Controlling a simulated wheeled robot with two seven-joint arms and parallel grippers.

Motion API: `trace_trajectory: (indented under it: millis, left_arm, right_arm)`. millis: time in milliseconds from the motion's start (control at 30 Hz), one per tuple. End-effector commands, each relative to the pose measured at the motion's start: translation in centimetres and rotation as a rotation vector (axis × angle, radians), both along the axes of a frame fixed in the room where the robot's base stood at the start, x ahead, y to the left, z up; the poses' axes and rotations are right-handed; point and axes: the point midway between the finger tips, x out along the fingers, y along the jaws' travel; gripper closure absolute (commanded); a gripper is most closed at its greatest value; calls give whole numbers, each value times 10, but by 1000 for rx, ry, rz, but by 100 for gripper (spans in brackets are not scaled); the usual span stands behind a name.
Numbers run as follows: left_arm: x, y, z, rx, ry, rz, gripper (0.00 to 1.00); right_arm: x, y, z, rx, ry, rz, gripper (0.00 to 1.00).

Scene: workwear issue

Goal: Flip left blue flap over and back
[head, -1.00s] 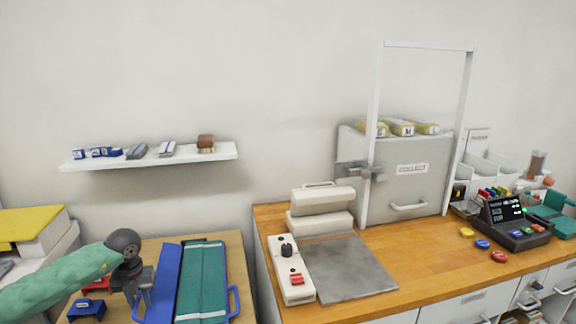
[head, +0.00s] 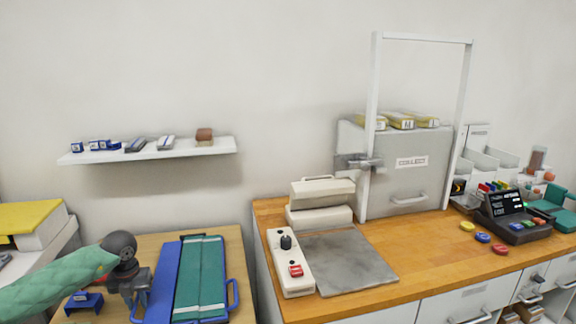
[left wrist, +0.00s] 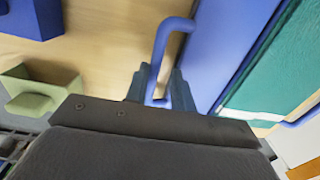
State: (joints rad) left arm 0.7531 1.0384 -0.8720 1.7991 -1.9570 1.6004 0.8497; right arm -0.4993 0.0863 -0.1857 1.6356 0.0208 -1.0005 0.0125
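The folding board lies on the small wooden table at lower left, with a blue left flap (head: 163,284) beside a green garment (head: 202,279) on its middle. A blue loop handle (left wrist: 163,45) sticks out from the flap's left edge. My left gripper (head: 139,298) is low at that edge. In the left wrist view, the fingers of my left gripper (left wrist: 160,85) stand apart on either side of the handle bar, with what looks like a small gap. The flap lies flat. My right gripper is not in view.
A blue stand (head: 85,301) is left of the gripper, and a green holder (left wrist: 38,92) shows in the left wrist view. A second blue handle (head: 233,295) is at the board's right side. The wooden counter (head: 425,260) with a press stands to the right.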

Motion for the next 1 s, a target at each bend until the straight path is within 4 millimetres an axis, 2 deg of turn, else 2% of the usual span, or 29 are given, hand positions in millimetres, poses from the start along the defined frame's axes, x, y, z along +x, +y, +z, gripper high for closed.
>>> trace_trajectory:
  millis: [33, 267, 567, 1000]
  left_arm:
    - [-8, -3, -20, 2, 27, -5, 76]
    - [-8, -3, -19, 1, 28, -5, 76]
    - [-8, -4, 3, 2, 28, -6, 76]
    - [-6, -2, 46, 2, 19, -4, 76]
  right_arm:
    - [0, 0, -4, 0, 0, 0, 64]
    - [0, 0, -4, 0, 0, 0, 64]
    - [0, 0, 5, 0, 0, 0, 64]
    - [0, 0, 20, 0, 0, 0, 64]
